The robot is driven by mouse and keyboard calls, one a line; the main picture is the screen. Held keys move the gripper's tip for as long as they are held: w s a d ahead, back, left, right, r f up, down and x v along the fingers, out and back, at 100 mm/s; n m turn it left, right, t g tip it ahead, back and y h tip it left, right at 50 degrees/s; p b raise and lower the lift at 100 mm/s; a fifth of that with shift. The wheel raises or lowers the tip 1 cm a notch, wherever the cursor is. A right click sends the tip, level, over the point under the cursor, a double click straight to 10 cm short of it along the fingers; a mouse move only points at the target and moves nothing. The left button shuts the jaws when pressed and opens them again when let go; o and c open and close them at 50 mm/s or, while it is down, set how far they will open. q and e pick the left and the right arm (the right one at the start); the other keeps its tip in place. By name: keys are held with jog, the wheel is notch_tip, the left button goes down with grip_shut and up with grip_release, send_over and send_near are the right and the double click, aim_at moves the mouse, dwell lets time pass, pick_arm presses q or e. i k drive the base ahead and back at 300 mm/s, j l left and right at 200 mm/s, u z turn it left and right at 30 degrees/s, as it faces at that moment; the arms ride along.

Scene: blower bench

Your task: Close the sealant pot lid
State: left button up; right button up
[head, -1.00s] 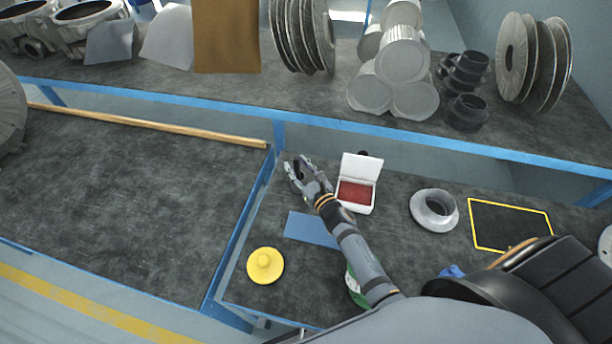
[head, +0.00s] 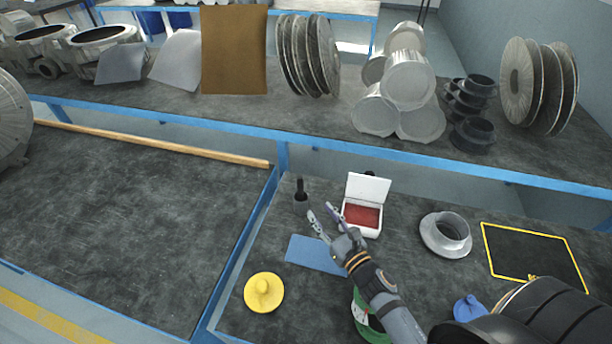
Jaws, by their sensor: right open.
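A green round container (head: 360,303) with a white label, which may be the sealant pot, is at the bottom centre of the head view. My right forearm covers much of it, and I cannot tell how its lid sits. A blue round piece (head: 470,308) with a raised middle lies to its right, partly hidden by my arm; I cannot tell whether it is a lid. My right gripper (head: 322,215) is open and empty, beyond the green container and just left of an open white box (head: 367,188) with a red inside. My left gripper is out of view.
A black-handled tool (head: 301,191) stands upright left of the white box. A blue sheet (head: 316,255), a yellow knobbed disc (head: 263,292) and a grey flanged ring (head: 446,235) lie around. A yellow-outlined area (head: 533,257) at right looks clear. A blue rail (head: 340,146) edges the back shelf.

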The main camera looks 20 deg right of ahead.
aim_at(366, 186)
jog(key=k, duration=1.5)
